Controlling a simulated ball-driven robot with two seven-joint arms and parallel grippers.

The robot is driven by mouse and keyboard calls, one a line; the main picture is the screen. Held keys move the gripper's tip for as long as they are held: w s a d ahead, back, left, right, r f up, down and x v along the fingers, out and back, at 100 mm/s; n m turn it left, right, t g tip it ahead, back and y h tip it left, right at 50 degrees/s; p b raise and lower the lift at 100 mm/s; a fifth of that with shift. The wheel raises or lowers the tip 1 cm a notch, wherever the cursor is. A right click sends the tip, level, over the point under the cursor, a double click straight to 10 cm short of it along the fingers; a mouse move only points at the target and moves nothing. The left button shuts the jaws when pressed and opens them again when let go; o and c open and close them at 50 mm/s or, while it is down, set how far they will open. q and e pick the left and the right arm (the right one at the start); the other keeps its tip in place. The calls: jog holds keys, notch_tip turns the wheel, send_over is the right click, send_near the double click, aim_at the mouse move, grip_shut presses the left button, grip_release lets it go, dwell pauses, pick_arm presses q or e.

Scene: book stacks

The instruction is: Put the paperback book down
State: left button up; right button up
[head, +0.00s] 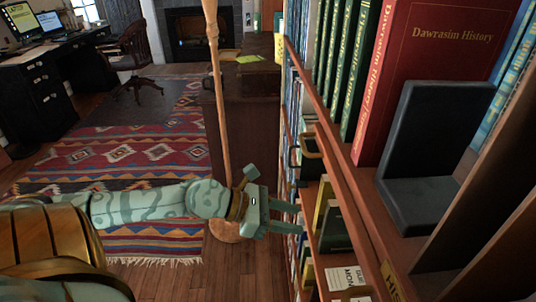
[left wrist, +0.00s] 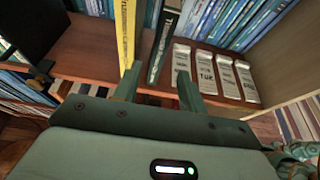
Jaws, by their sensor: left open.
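My left gripper (head: 297,218) reaches to the middle shelf of the bookcase, fingers pointing into it. It is open. In the left wrist view, my left gripper (left wrist: 159,72) has its fingers apart, with nothing clamped between them. A thin dark book (left wrist: 164,40) stands upright on the shelf just beyond the gap. A yellow book (left wrist: 125,33) stands to its left, close to the left finger. In the head view, a dark green book (head: 335,231) and a yellow book (head: 322,202) stand on that shelf. I cannot tell which one is the paperback. My right gripper is out of view.
A black bookend (left wrist: 33,27) is at the left. Above, a red book (head: 430,55) stands by a dark bookend (head: 425,200). A wooden pole (head: 216,90) rises behind my arm.

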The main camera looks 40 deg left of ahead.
pick_arm(q)
jog(key=p+v, duration=0.2)
jog(key=v, duration=0.2)
jog(key=s+a+f+n+t+y, duration=0.25)
jog(key=a+f+n+y, duration=0.25)
jog(key=a+f+n, duration=0.75)
jog(key=s+a+f+n+g+y, duration=0.1)
jog(key=s+f+n+g+y, duration=0.1)
jog(key=s+f+n, duration=0.6)
jog(key=s+a+f+n+g+y, duration=0.1)
jog(key=s+f+n+y, duration=0.3)
jog(key=f, duration=0.7)
jog(key=s+d+f+n+g, duration=0.2)
jog(key=s+d+f+n, duration=0.1)
jog(key=s+f+n, duration=0.3)
jog(key=s+d+f+n+g, duration=0.35)
jog(key=s+f, duration=0.25)
jog(key=s, duration=0.2)
jog(key=s+d+f+n+g+h, duration=0.1)
jog(key=s+d+f+n+g, duration=0.1)
jog(key=s+d, duration=0.5)
jog(key=s+d+f+n+g, duration=0.3)
jog(key=s+d, duration=0.3)
jog(key=s, duration=0.6)
jog(key=shift+s+d+f+n+h, duration=0.25)
jog(key=shift+d+n+h, duration=0.15)
jog(key=shift+n, duration=0.5)
jog(key=shift+a, duration=0.1)
